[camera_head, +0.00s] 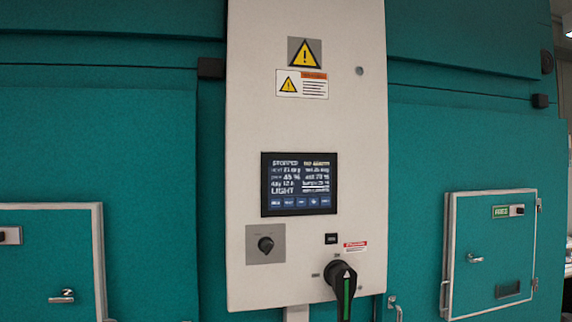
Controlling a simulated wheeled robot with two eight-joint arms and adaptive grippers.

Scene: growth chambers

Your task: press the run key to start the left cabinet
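The control panel (305,130) is a tall pale plate between two teal cabinet fronts. Its dark display (299,184) reads what looks like "STOPPED" at the top left, with rows of values and "LIGHT" below. A row of small blue keys (301,202) runs along the bottom of the display; their labels are too small to read, so I cannot tell which is the run key. A small black square (331,238) with faint lettering sits below the display. The left cabinet (145,190) has a teal door. Neither of my grippers is in view.
A black rotary handle with a green stripe (345,290) sticks out low on the panel. Small framed hatches with handles stand at the left (98,250) and right (450,240). The space before the display looks clear.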

